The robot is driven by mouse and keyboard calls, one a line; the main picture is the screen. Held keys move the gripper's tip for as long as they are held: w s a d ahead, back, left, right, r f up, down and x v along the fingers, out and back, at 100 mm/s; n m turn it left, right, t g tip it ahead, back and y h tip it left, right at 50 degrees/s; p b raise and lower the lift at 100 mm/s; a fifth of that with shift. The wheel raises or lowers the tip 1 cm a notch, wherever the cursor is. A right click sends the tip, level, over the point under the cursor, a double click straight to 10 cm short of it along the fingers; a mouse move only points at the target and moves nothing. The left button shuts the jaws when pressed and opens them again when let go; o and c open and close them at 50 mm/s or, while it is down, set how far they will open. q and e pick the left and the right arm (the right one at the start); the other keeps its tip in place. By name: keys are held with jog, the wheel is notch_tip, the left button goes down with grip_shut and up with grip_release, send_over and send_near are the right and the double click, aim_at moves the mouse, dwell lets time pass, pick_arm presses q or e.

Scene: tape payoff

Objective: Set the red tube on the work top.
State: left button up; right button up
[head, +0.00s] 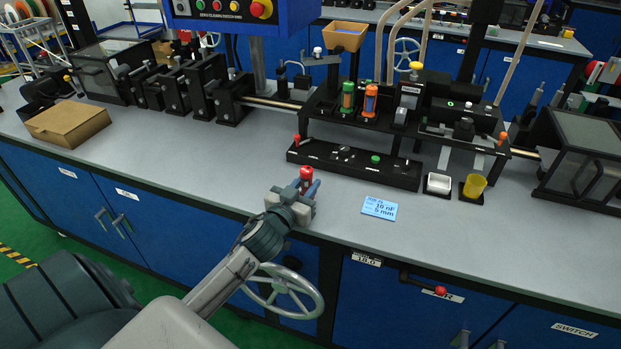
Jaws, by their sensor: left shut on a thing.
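The red tube (306,174) stands roughly upright between the fingers of my left gripper (304,188). The gripper is shut on it, over the front part of the grey work top (225,160). The tube's lower part is hidden by the fingers, so I cannot tell whether it touches the work top. My right gripper is not in view.
A black panel (345,165) with small knobs lies behind the tube. A cardboard box (68,123) is at left. The work top between box and gripper is clear.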

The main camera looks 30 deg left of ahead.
pick_arm(q)
jog(key=w, duration=0.2)
jog(key=shift+w+a+p, duration=0.1)
jog(key=shift+w+p, duration=0.25)
jog(key=shift+f, duration=0.3)
jog(key=shift+s, duration=0.15)
jog(key=shift+f, duration=0.2)
jog(key=o, duration=1)
jog(key=shift+o, duration=0.2)
jog(key=shift+r, duration=0.1)
